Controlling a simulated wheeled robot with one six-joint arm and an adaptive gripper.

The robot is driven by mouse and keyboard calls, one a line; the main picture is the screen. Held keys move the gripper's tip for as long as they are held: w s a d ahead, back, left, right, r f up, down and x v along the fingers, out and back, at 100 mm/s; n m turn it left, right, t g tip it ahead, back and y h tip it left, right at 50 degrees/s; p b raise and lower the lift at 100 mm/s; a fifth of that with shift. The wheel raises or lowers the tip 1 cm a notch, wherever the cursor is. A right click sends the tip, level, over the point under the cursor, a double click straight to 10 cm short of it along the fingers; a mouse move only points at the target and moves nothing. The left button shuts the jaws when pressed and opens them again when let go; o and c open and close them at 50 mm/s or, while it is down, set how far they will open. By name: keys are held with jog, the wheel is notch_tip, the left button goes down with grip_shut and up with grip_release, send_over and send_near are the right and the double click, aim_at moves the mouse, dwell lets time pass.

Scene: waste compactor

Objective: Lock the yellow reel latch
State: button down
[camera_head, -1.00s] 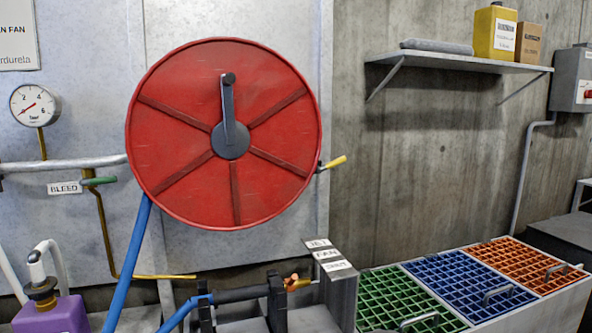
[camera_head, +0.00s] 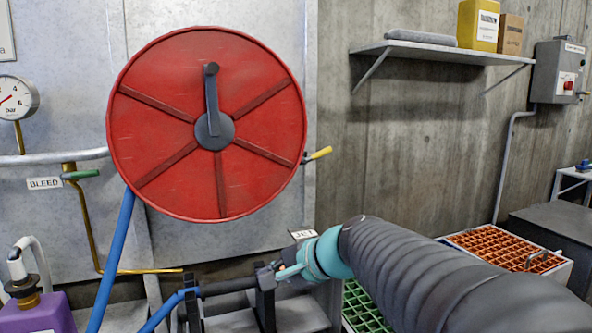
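The yellow reel latch (camera_head: 318,155) is a small yellow-tipped lever. It sticks out at the lower right rim of the big red hose reel (camera_head: 165,95) and points up to the right. The reel has a dark crank handle (camera_head: 211,100), which stands upright from the hub. My gripper (camera_head: 272,273) is low in the picture, below and left of the latch and apart from it. It is at the end of the black lance (camera_head: 230,286) on its stand. The gripper is small and partly hidden by my teal wrist, so its opening is unclear.
My arm crosses the lower right, in front of the coloured grates (camera_head: 500,243). A shelf (camera_head: 440,62) with containers is on the wall behind. A pressure gauge (camera_head: 12,97) and a green BLEED lever (camera_head: 82,174) are at the left. The wall right of the latch is clear.

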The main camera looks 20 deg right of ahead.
aim_at(316, 154)
jog(key=w+d+r+m+t, duration=0.5)
jog(key=w+d+m, duration=0.4)
jog(key=w+d, duration=0.15)
jog(key=w+d+r+m+t+h, duration=0.2)
jog(key=d+m, duration=0.3)
jog(key=d, duration=0.3)
jog(key=w+d+r+m+t+h, duration=0.1)
jog(key=w+d+m+t+h, duration=0.1)
jog(key=d, duration=0.6)
jog(key=w+m+h, duration=0.1)
jog(key=w+m, duration=0.1)
jog(key=w, duration=0.1)
jog(key=shift+w+d+r+m, duration=0.15)
jog(key=shift+w+r+m, duration=0.05)
jog(key=shift+r+m, duration=0.2)
jog(key=w+a+r+p, duration=0.2)
jog(key=w+r+p, duration=0.1)
jog(key=w, duration=0.7)
jog(key=shift+w+r, duration=0.35)
jog(key=shift+r, duration=0.15)
jog(key=shift+d+b, duration=0.1)
jog(key=shift+b, duration=0.25)
